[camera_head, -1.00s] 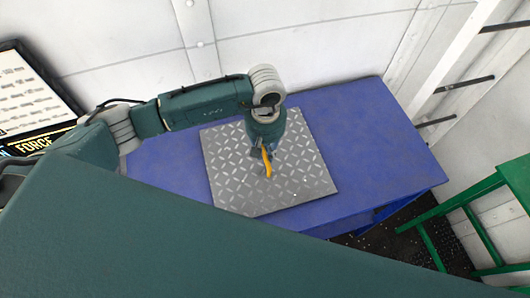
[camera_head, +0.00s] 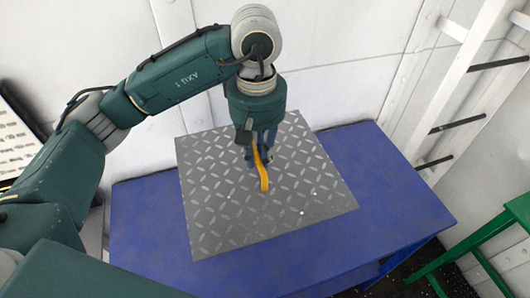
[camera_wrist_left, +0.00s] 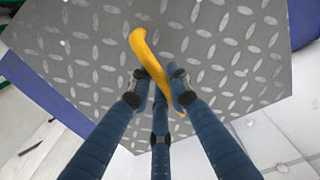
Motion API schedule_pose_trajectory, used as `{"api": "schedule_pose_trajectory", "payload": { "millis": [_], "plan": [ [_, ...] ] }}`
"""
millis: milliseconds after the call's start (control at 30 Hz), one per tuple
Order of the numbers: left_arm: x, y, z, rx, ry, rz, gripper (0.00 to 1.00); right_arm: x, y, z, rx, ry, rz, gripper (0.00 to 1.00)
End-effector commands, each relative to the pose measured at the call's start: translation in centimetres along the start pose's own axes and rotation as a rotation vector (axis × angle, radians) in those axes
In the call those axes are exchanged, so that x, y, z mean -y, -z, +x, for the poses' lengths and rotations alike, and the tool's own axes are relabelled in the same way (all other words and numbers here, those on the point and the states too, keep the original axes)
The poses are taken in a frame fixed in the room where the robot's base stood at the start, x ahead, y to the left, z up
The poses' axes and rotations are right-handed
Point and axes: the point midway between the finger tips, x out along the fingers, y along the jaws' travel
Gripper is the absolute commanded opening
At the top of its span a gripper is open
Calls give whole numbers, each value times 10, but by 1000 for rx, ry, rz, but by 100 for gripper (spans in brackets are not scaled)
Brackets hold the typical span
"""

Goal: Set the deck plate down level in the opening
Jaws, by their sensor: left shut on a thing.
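The deck plate (camera_head: 215,205) is a grey square sheet with a raised tread pattern and a yellow handle (camera_head: 264,181) in its middle. My left gripper (camera_head: 260,160) comes down from above and is shut on this handle. The plate looks held above the blue table, since its far edge covers the table's back edge. The left wrist view shows the blue fingers (camera_wrist_left: 162,80) around the yellow handle (camera_wrist_left: 139,42), with the plate (camera_wrist_left: 220,45) behind. No opening shows in either view. My right gripper is not in view.
The blue table (camera_head: 375,190) has bare surface right of and in front of the plate. A white riveted wall (camera_head: 340,50) stands close behind. A white ladder-like frame (camera_head: 440,130) and a green stand (camera_head: 480,240) are at the right.

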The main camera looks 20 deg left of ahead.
Motion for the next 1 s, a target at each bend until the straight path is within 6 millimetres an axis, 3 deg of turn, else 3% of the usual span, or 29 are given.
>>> {"api": "schedule_pose_trajectory", "payload": {
  "millis": [267, 700, 1000],
  "plan": [
    [6, 0, -6, -3, -2, 29, 0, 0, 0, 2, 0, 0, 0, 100],
    [88, -30, 39, -6, -2, 520, 0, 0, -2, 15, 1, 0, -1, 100],
    [98, -37, 43, -1, -2, 599, 0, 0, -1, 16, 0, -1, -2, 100]
  ]
}}
